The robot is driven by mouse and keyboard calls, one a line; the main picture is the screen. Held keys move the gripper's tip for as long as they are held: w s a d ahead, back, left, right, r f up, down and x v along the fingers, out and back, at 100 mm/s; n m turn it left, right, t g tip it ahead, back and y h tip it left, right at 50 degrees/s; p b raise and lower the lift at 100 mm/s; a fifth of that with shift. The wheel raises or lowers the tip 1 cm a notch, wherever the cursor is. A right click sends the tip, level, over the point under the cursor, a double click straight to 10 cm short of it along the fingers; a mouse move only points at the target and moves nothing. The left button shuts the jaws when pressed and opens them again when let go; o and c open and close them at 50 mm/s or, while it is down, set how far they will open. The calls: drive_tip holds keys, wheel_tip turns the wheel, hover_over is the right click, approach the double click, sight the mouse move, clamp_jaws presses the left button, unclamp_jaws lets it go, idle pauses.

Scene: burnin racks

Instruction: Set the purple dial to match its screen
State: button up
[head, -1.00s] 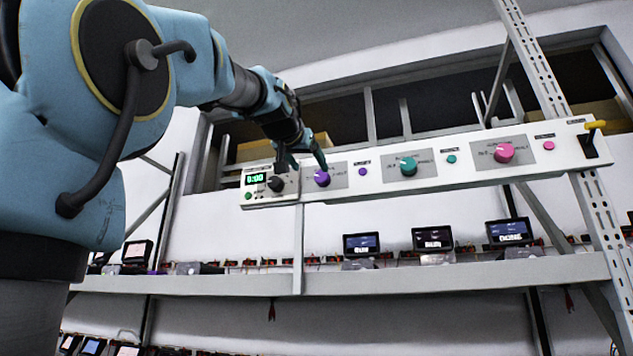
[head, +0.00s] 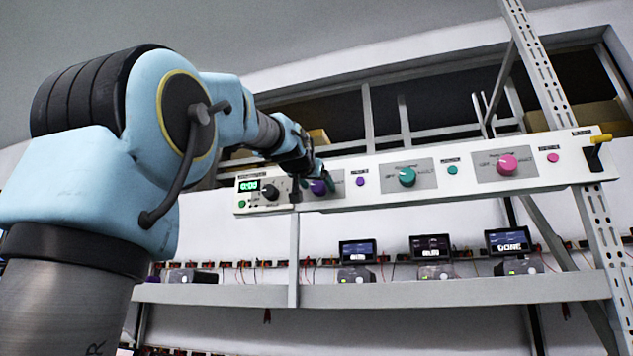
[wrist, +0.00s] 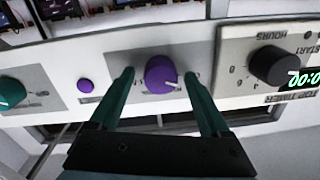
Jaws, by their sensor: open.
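The purple dial (head: 319,187) sits on a grey plate on the white control panel (head: 532,151). In the wrist view the purple dial (wrist: 161,74) shows a light pointer mark at its lower right; the plate's lettering is partly hidden. My gripper (wrist: 162,78) is open, with one teal finger on each side of the dial. I cannot tell whether the fingers touch it. In the head view my gripper (head: 314,182) partly covers the dial. Several small screens stand on the shelf below; I cannot tell which belongs to the purple dial.
A black timer knob (wrist: 275,66) with a green display is close beside one finger. A small purple button (wrist: 85,85) and a teal dial (head: 407,177) are on the other side. A pink dial (head: 507,164) and a yellow-handled lever (head: 600,139) are farther right. The shelf (head: 450,291) runs below.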

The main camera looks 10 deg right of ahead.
clamp_jaws()
idle(0.7)
